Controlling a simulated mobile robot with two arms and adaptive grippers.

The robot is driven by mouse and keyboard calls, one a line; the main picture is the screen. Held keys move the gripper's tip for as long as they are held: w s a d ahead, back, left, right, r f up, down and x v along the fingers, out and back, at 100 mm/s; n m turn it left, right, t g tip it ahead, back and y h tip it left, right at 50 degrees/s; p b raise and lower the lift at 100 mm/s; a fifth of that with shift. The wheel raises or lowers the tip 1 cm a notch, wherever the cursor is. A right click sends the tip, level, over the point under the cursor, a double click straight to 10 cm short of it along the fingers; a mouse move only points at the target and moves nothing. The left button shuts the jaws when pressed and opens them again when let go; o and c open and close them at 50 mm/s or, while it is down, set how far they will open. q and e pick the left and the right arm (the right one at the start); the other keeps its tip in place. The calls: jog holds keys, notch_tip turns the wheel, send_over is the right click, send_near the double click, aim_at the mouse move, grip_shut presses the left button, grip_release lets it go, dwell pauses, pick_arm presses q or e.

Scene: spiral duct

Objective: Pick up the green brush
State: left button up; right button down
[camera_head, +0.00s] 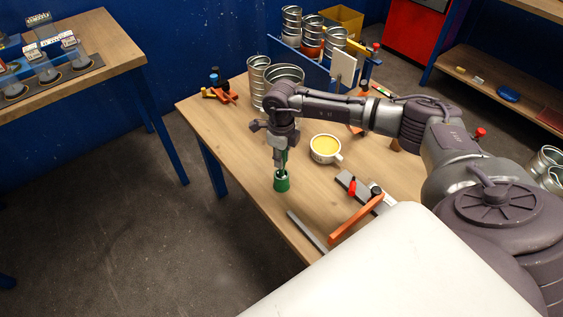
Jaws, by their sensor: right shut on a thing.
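My right arm reaches in from the right over the wooden workbench. My right gripper (282,162) points down near the bench's front left edge and is shut on the green brush (285,157), whose thin green part shows between the fingers. Below it is a short green cylinder (282,183), which looks like a small pot around the brush's lower end. I cannot tell whether the brush touches it. My left gripper is not in view.
A cup with yellow contents (325,149) stands right of the gripper. Grey bars and an orange-handled tool (356,219) lie at the front right. Metal duct pieces (259,82) stand behind, with an orange clamp (220,93) at the left. The bench's left part (233,130) is clear.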

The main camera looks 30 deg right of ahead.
notch_tip(320, 180, up, 10)
jog(key=shift+r+b, duration=0.1)
jog(key=shift+b, duration=0.8)
